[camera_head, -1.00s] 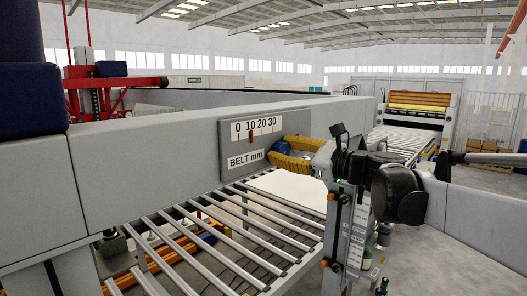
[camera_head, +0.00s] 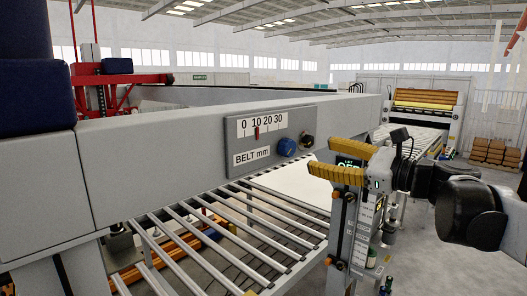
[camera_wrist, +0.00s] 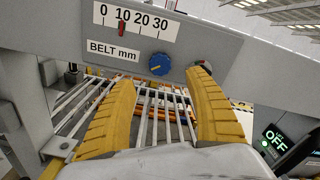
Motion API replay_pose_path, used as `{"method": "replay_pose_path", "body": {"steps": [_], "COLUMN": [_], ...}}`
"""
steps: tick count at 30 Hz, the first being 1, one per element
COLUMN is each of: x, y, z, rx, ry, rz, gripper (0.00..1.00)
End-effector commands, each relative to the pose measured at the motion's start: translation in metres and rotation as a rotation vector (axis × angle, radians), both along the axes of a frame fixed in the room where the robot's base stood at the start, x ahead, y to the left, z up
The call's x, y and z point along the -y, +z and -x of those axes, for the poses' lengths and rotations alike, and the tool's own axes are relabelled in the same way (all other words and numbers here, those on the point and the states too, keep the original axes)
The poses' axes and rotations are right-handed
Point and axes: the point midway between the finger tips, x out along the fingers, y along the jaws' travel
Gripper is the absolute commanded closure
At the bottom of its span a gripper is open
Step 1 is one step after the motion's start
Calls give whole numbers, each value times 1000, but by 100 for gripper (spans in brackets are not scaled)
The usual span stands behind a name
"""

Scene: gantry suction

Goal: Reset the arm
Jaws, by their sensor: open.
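My gripper (camera_head: 322,156) has two yellow ribbed fingers, open and empty, at the right of a grey panel (camera_head: 232,170) marked "BELT mm". The fingers point left towards the panel, apart from it. The panel has a 0 to 30 scale with a red pointer (camera_head: 257,133) near 10, a blue knob (camera_head: 287,147) and a dark round control (camera_head: 307,142). In the wrist view my gripper (camera_wrist: 162,76) spreads below the blue knob (camera_wrist: 159,63). The right fingertip partly overlaps the dark control (camera_wrist: 203,65), with nothing between the fingers.
A roller conveyor (camera_head: 230,235) runs below the panel beam. A small display (camera_wrist: 286,140) reads "OFF" in green; my gripper partly hides it in the head view. A post (camera_head: 343,230) stands under my gripper. Bottles stand on the floor at lower right.

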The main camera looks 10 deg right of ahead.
Motion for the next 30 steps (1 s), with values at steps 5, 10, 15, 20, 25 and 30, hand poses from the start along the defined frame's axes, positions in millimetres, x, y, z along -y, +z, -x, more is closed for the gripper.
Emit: {"method": "replay_pose_path", "body": {"steps": [5,10,15,20,25,30], "x": [7,7,3,-27,-74,-99], "y": [0,0,-7,-74,-207,-343], "z": [10,10,11,24,59,107], "rx": [0,0,-1,-11,1,63], "ry": [0,1,4,39,145,309], "rz": [0,0,17,196,598,1054], "gripper": [38,38,38,38,38,38]}}
